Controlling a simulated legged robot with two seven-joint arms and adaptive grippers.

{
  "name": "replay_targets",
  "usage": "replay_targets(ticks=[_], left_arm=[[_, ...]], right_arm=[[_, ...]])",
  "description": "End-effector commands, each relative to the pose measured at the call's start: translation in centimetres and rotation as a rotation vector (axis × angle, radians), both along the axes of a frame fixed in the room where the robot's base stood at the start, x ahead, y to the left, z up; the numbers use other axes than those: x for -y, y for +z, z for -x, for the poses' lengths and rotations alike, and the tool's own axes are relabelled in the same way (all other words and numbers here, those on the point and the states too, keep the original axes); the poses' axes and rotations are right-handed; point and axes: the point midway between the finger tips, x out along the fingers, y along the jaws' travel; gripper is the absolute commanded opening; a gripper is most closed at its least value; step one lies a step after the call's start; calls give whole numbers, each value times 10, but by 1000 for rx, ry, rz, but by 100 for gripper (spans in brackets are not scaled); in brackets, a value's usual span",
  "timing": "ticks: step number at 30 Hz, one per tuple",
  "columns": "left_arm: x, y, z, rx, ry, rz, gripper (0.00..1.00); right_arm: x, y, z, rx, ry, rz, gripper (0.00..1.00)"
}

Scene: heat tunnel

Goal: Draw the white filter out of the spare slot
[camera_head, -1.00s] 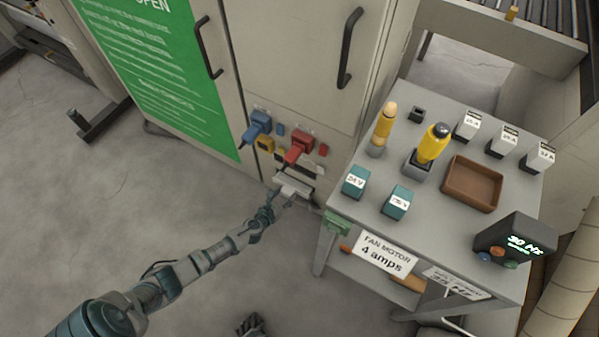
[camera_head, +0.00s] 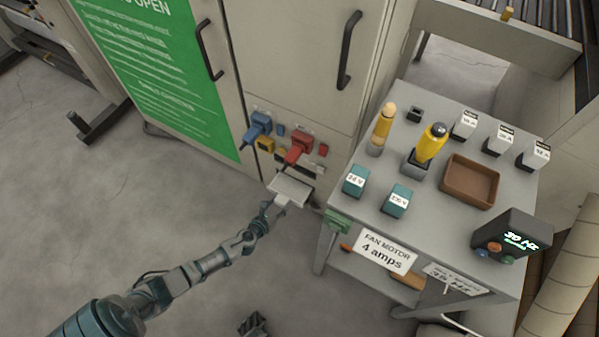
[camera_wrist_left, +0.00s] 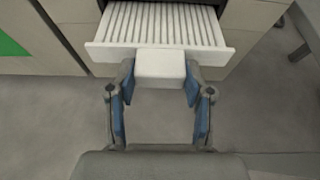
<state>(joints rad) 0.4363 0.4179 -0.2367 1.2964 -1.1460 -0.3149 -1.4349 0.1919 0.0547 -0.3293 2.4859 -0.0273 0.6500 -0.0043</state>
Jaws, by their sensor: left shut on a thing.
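The white filter (camera_head: 290,189) sticks partway out of the slot low on the cabinet front. In the left wrist view the filter (camera_wrist_left: 160,25) shows its ribbed top, with its far end inside the dark slot. My left gripper (camera_head: 272,207) is shut on the filter's handle block; the wrist view shows the two blue-padded fingers (camera_wrist_left: 160,82) on either side of this block. My right gripper (camera_head: 253,324) shows only in part, dark, at the bottom edge of the head view.
Above the slot are a blue plug (camera_head: 257,127) and a red plug (camera_head: 298,150). A grey table (camera_head: 437,212) to the right holds teal blocks, yellow-topped parts, a brown tray (camera_head: 470,182) and a display box (camera_head: 511,238). The floor left of the filter is clear.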

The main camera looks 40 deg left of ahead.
Motion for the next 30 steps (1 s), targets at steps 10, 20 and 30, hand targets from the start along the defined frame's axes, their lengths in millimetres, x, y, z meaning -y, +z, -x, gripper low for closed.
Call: replay_targets(ticks=[10,20,30], left_arm=[[4,0,15,0,-1,-1,10],[7,1,29,1,0,-1,10],[10,0,44,0,0,-1,10]], right_arm=[[0,3,1,3,0,0,80],[0,4,1,6,0,0,80],[0,5,1,7,0,0,80]])
